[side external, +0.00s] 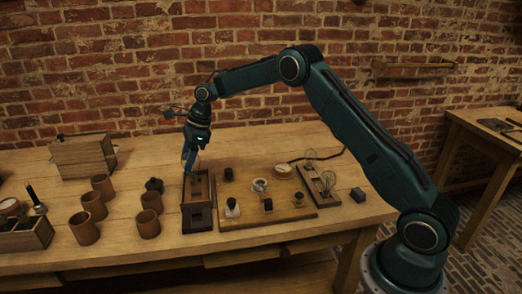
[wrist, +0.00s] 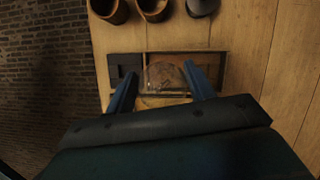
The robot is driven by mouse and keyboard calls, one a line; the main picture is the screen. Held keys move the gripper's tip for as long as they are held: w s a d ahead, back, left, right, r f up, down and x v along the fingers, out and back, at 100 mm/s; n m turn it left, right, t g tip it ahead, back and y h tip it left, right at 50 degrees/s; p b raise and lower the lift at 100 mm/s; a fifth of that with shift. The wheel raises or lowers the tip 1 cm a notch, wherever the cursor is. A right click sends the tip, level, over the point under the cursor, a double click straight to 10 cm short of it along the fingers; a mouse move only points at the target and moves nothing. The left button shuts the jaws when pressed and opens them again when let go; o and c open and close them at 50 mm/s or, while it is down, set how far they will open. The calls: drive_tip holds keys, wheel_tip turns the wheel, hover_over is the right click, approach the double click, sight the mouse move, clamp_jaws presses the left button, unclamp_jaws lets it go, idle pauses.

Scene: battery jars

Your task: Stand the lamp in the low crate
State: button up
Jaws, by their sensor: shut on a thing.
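My gripper (side external: 189,163) hangs over a long, low wooden box with a dark end, likely the low crate (side external: 197,219). In the wrist view, the two blue fingers of my gripper (wrist: 160,72) are shut on a clear, rounded glass thing, which I take to be the lamp (wrist: 163,76). The crate (wrist: 124,72) lies behind and below it there, with a dark part at left and a reddish-brown inside. The lamp's lower end is hidden, and I cannot tell whether it touches the crate. In the side view the lamp cannot be made out.
Several brown cups (side external: 84,229) stand left of the crate, near a dark object (side external: 154,185). A wooden board (side external: 262,217) with small jars lies close on the right. A box (side external: 83,158) stands at the back left, and a filled crate (side external: 28,235) at the front left.

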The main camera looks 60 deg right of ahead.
sight(191, 179)
drive_tip(key=shift+f, duration=2.95)
drive_tip(key=shift+f, duration=0.2)
drive_tip(key=o, duration=1.1)
drive_tip(key=shift+c, duration=0.2)
drive_tip(key=shift+r, duration=0.15)
drive_tip(key=v, duration=1.2)
drive_tip(key=shift+d, duration=0.1)
drive_tip(key=shift+s+r, duration=0.1)
